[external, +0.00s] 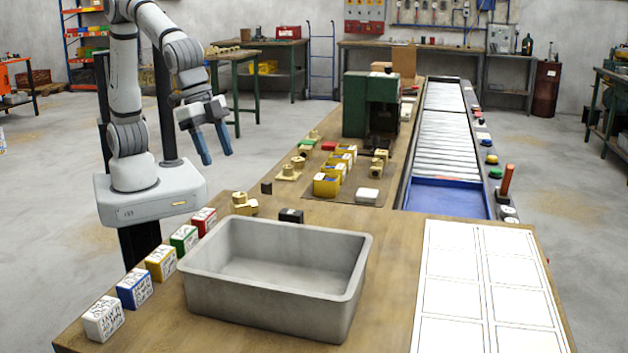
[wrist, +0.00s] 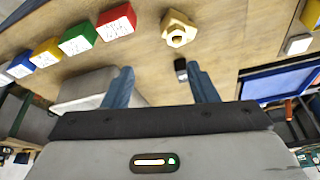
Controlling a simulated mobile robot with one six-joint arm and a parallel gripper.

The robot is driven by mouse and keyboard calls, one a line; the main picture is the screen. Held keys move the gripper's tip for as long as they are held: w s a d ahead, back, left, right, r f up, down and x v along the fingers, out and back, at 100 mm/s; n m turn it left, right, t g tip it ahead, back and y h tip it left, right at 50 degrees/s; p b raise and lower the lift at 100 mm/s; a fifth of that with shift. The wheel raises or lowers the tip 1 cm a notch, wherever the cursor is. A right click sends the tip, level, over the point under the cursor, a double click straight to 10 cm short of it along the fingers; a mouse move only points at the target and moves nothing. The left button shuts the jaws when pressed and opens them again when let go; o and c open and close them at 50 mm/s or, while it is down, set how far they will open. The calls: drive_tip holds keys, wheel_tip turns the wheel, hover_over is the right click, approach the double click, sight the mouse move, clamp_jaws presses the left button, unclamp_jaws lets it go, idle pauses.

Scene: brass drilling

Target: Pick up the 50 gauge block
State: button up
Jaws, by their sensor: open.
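Several labelled blocks stand in a row along the table's near left edge: white (external: 103,318), blue (external: 135,287), yellow (external: 161,262), green (external: 184,238) and red (external: 204,220). Their labels are too small to read, so I cannot tell which block, if any, is the 50 gauge block. The red (wrist: 116,22), green (wrist: 80,40) and yellow (wrist: 45,53) blocks also show in the wrist view. A small black block (external: 291,216) stands behind the bin; a dark block (wrist: 181,68) shows near my right finger. My gripper (external: 218,158) is open and empty, raised above the blocks.
A large grey bin (external: 275,310) stands beside the coloured row. A brass fitting (external: 243,203) is near the red block. Behind are yellow boxes (external: 327,185), a green machine (external: 370,105) and a conveyor with a blue tray (external: 445,197). White gridded sheet (external: 487,290) lies right.

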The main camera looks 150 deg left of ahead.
sight(291, 212)
drive_tip(key=w+a+f+n, duration=0.1)
drive_tip(key=w+a+f, duration=0.2)
drive_tip(key=a+f, duration=0.1)
drive_tip(key=w+a+f+n, duration=0.1)
drive_tip(key=w+a+f, duration=0.3)
drive_tip(key=f, duration=0.1)
drive_tip(key=w+a+f+y+b, duration=0.1)
drive_tip(key=w+a+f, duration=0.3)
drive_tip(key=shift+w+a+f+n, duration=0.2)
drive_tip(key=shift+f+n, duration=0.1)
drive_tip(key=shift+n, duration=0.1)
drive_tip(key=shift+r, duration=0.1)
clamp_jaws()
